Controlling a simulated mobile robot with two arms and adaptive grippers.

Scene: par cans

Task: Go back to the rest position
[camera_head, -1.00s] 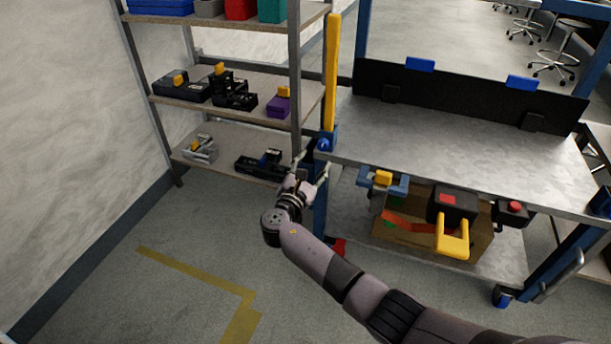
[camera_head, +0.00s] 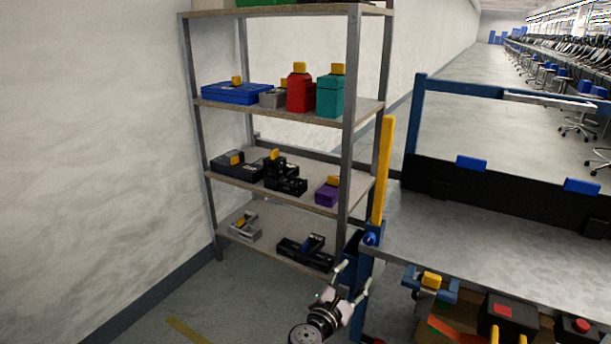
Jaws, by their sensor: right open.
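My right gripper (camera_head: 351,280) is at the lower middle of the head view, with its fingers spread and nothing between them. It appears in front of the left leg of the workbench (camera_head: 480,240) and just right of the lowest shelf's black item (camera_head: 306,252). Whether it touches the bench leg cannot be told. Most of my right arm is below the picture's edge. My left gripper is not in view.
A shelf rack (camera_head: 358,130) on the left holds a blue case (camera_head: 236,94), a red container (camera_head: 301,93), a teal container (camera_head: 329,98) and a purple box (camera_head: 327,194). A cardboard box (camera_head: 450,325) sits under the bench. Bare floor shows at lower left.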

